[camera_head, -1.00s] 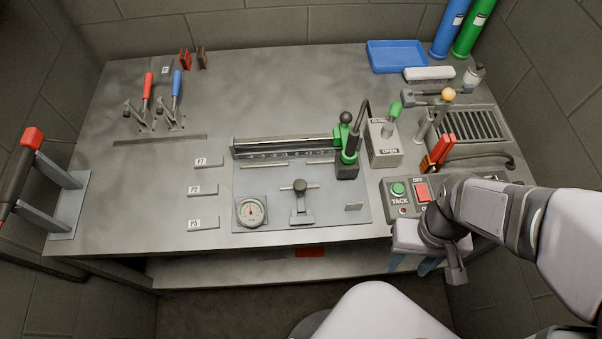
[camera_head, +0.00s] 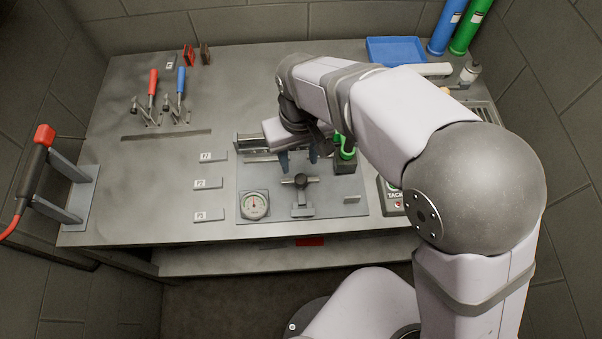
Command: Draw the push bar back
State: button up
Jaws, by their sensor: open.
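A dark T-shaped handle on a grey upright block (camera_head: 301,182), which looks like the push bar, stands on the grey fixture plate (camera_head: 275,206) at the bench's front middle. My gripper (camera_head: 298,159) is open, its two blue-grey fingers apart and pointing down. It hangs over the back of the plate, just behind the T-handle in the picture. I see nothing between its fingers, and cannot tell its height or whether it touches anything. My gripper and arm hide much of the rail (camera_head: 248,144) behind the plate. A green clamp (camera_head: 344,158) stands at the rail's right end, partly hidden.
Labelled grey blocks (camera_head: 208,184) lie farther left. Toggle clamps with red and blue handles (camera_head: 180,82) stand at back left. My arm covers most of the right side, including much of the switch box (camera_head: 393,203).

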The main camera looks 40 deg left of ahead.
aim_at(301, 179)
jog(key=shift+s+d+f, duration=0.1)
jog(key=shift+s+d, duration=0.05)
jog(key=shift+d, duration=0.2)
jog(key=shift+f, duration=0.35)
jog(key=shift+f+p, duration=1.25)
jog(key=shift+f, duration=2.1)
